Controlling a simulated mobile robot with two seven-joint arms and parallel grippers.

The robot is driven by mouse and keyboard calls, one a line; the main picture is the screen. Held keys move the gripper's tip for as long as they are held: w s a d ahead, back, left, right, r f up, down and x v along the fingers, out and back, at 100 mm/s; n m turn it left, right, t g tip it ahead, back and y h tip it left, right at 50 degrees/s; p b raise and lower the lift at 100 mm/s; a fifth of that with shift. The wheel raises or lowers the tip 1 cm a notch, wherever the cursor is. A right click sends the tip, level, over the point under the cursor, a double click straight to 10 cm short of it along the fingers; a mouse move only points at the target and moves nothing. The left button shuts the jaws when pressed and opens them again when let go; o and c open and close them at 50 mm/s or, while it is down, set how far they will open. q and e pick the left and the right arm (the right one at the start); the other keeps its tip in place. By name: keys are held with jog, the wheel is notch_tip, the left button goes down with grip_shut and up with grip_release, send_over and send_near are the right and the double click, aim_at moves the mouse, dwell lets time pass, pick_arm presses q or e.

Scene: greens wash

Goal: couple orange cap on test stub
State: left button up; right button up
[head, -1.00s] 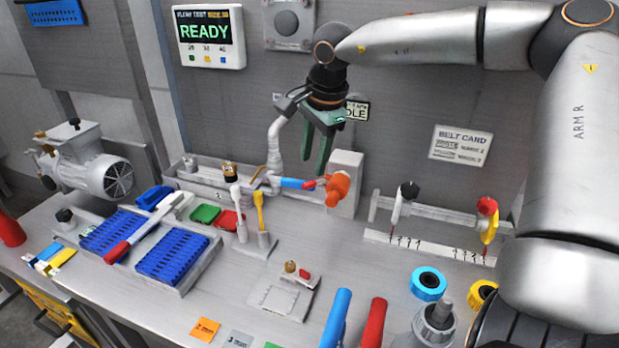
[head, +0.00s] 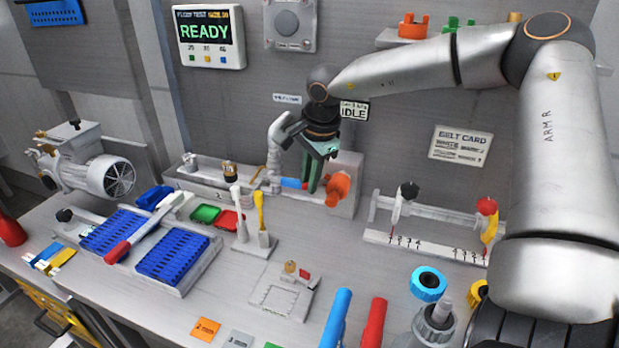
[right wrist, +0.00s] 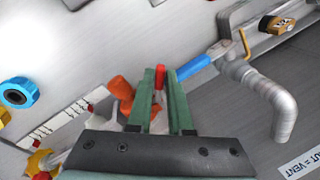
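An orange cap-like part (head: 339,188) sits at the front of a pale grey block on the bench's back edge. It also shows in the right wrist view (right wrist: 122,90), left of the fingers. My right gripper (head: 312,187) points down just left of the orange part. Its fingers straddle the red end with a narrow gap; whether they grip it is unclear. I cannot tell which part is the test stub. My left gripper is out of view.
A bent grey pipe (head: 275,145) stands close left of my right gripper. A rail with black and red knobs (head: 440,212) lies right. Blue trays (head: 172,255), coloured bins and upright levers stand left. Orange, green and yellow parts sit on a wall shelf (head: 385,42).

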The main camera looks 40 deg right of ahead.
grip_shut()
pick_arm(q)
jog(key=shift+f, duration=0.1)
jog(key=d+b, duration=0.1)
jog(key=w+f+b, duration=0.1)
jog(key=b, duration=0.1)
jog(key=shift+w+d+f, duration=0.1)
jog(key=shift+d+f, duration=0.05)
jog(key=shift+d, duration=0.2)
pick_arm(e)
jog(key=n, duration=0.1)
jog(key=s+n, duration=0.1)
jog(key=n, duration=0.1)
jog(key=s+n, duration=0.1)
jog(key=n, duration=0.1)
jog(key=shift+d+f+t, duration=0.1)
jog(key=shift+f+t, duration=0.2)
jog(key=shift+o, duration=1.4)
grip_release()
jog(key=shift+s, duration=0.1)
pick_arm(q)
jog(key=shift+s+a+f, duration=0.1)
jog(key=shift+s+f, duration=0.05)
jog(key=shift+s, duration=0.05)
pick_arm(e)
jog(key=shift+o, duration=1)
